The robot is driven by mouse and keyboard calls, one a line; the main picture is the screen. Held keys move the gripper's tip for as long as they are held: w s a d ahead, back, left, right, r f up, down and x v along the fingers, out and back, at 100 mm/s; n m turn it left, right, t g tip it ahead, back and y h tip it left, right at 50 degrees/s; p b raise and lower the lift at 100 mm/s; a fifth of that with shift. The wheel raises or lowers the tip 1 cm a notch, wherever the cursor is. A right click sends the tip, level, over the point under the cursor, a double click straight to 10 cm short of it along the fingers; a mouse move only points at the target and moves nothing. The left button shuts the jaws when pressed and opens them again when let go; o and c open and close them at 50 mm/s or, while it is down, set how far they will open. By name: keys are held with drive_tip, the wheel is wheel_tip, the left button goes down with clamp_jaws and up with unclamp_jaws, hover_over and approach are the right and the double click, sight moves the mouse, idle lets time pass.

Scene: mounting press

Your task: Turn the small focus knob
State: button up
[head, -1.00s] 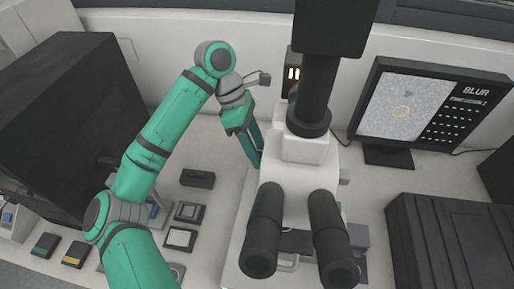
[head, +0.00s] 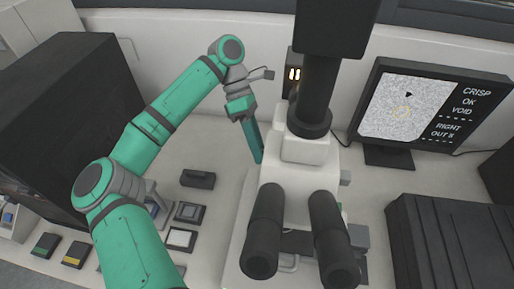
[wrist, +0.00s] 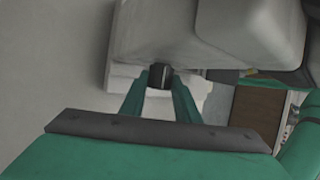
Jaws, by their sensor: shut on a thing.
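The microscope (head: 305,178) stands in the middle of the head view, white with two black eyepieces. My gripper (head: 258,158) reaches down along its left side, and the head view hides the fingertips' hold. In the wrist view my gripper (wrist: 160,82) has its two green fingers shut on a small black knob (wrist: 160,74), one finger on each side. The knob sits low beside the white microscope body (wrist: 190,35).
A large dark box (head: 60,115) stands on the left and a black ribbed case (head: 450,240) on the right. Small blocks and trays (head: 182,238) lie on the bench left of the microscope.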

drive_tip(key=shift+w+d+f+n+g, duration=0.1)
drive_tip(key=shift+w+n+g, duration=0.15)
drive_tip(key=shift+g, duration=0.7)
drive_tip(key=shift+w+f+n+g, duration=0.15)
drive_tip(key=shift+n+g, duration=0.1)
drive_tip(key=shift+g, duration=1.4)
drive_tip(key=o, duration=1)
drive_tip(key=shift+o, duration=0.2)
drive_tip(key=shift+s+t, duration=0.2)
drive_tip(key=shift+t, duration=0.9)
